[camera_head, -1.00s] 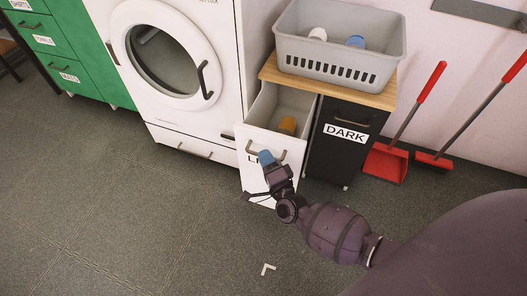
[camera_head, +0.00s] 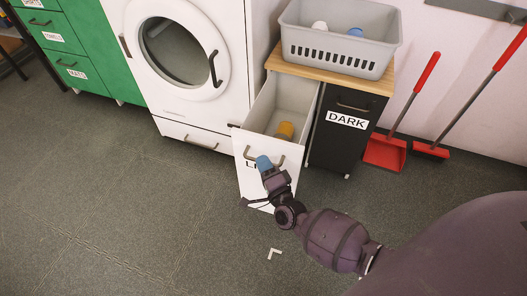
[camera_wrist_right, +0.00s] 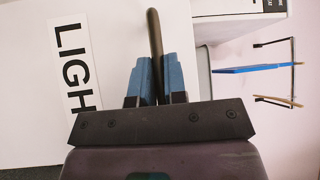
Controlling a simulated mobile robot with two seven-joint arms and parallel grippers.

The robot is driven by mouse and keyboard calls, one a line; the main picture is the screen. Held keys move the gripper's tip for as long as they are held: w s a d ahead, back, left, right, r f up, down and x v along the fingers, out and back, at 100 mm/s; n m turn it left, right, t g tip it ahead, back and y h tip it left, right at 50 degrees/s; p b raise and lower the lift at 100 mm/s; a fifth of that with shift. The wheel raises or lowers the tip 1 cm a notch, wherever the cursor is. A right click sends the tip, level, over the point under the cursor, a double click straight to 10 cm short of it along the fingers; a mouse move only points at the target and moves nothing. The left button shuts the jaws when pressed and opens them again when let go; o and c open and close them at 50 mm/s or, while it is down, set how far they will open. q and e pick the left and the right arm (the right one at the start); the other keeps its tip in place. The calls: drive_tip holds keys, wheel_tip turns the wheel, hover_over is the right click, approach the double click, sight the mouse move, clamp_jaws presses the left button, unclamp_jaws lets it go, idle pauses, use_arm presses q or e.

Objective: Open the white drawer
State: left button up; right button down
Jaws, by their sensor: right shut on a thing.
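The white drawer (camera_head: 254,181) with a "LIGHT" label stands pulled out from the cabinet in the head view, its inside showing. A yellow-orange item (camera_head: 285,130) lies inside it. My right gripper (camera_head: 264,163) is at the drawer front, shut on the dark curved drawer handle (camera_head: 248,153). In the right wrist view the blue fingers of the gripper (camera_wrist_right: 159,82) close on both sides of the handle (camera_wrist_right: 155,40), beside the "LIGHT" label (camera_wrist_right: 75,65). My left gripper is not in view.
A black "DARK" drawer (camera_head: 345,130) is right of the white one, under a wooden top (camera_head: 300,75) with a grey basket (camera_head: 340,50). A white washer (camera_head: 185,70) is to the left. A red dustpan (camera_head: 385,152) and red brush (camera_head: 431,151) stand right. Floor in front is clear.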

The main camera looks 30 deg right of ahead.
idle(0.3)
drive_tip(key=c, duration=1.2)
unclamp_jaws()
drive_tip(key=shift+o, duration=0.2)
